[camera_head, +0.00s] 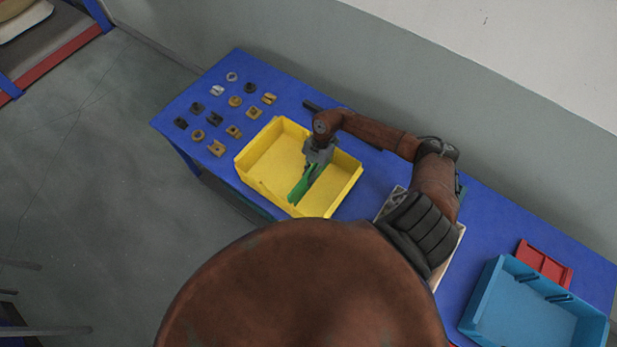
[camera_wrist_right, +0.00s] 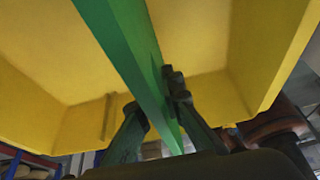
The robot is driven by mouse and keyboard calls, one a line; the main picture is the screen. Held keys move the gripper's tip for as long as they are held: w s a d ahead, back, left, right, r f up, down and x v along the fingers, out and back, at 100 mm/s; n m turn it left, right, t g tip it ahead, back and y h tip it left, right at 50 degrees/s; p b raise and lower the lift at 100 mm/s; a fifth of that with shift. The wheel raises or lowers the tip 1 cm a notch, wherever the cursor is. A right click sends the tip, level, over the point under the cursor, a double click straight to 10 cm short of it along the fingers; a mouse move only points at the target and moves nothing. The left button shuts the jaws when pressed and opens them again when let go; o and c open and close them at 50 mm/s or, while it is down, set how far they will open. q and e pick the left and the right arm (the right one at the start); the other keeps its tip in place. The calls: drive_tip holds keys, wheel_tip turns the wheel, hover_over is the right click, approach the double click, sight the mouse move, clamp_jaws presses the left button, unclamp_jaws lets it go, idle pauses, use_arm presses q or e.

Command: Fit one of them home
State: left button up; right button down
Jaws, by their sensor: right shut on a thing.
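A green flat plate (camera_head: 299,189), like a divider, is held by my right gripper (camera_head: 312,165) inside the yellow bin (camera_head: 352,188). In the wrist view the fingers (camera_wrist_right: 158,118) are shut on the green plate (camera_wrist_right: 128,50), one on each side. The plate stands on edge and crosses the middle of the bin. A narrow rib (camera_wrist_right: 108,116) runs up the inside of the yellow wall (camera_wrist_right: 75,132). I cannot tell whether the plate touches the floor or the walls. My left gripper is not in view.
Several small dark, tan and silver parts (camera_head: 235,101) lie on the blue table (camera_head: 195,97) left of the bin. A blue bin (camera_head: 530,318) with slotted walls and a red panel (camera_head: 545,264) are at the right. A pale tray (camera_head: 451,262) lies partly under my right arm.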

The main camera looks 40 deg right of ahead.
sight(314, 164)
drive_tip(key=shift+f+b, duration=0.7)
drive_tip(key=shift+f, duration=0.65)
drive_tip(key=c, duration=2)
unclamp_jaws()
drive_tip(key=v, duration=1.2)
